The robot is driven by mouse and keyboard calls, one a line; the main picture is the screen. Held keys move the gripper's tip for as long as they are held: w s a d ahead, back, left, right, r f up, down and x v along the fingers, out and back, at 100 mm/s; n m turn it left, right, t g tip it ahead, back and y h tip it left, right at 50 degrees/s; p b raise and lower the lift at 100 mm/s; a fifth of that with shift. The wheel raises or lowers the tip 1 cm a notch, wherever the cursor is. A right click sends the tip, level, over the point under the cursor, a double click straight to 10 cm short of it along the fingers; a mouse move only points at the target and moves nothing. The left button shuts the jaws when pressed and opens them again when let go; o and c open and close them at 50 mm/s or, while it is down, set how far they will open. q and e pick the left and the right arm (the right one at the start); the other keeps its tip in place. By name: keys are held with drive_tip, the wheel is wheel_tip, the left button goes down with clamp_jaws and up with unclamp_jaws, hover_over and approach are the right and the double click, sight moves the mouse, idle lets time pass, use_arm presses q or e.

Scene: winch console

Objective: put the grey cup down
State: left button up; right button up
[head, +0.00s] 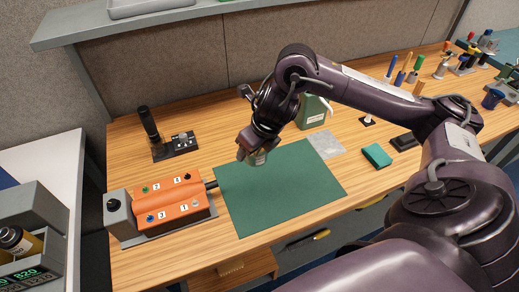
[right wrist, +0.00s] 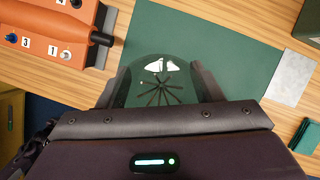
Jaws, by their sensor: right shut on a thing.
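The grey cup (head: 258,158) shows only as a small pale piece below my right gripper (head: 253,146) in the head view. In the right wrist view the cup (right wrist: 150,78) looks glassy and greenish, with a round rim and dark radial lines. My right gripper's two fingers (right wrist: 157,88) stand on either side of it, shut on it. The cup is over the left back part of the green mat (head: 285,195); whether it touches the mat I cannot tell. My left gripper is not in view.
An orange button box (head: 168,203) stands left of the mat. A black upright handle (head: 149,125) is behind it. The mat's front is clear.

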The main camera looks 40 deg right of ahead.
wheel_tip(320, 180, down, 10)
drive_tip(key=shift+r+b, duration=0.25)
drive_tip(key=shift+b, duration=0.6)
drive_tip(key=shift+f, duration=2.75)
drive_tip(key=shift+f, duration=0.1)
drive_tip(key=o, duration=1)
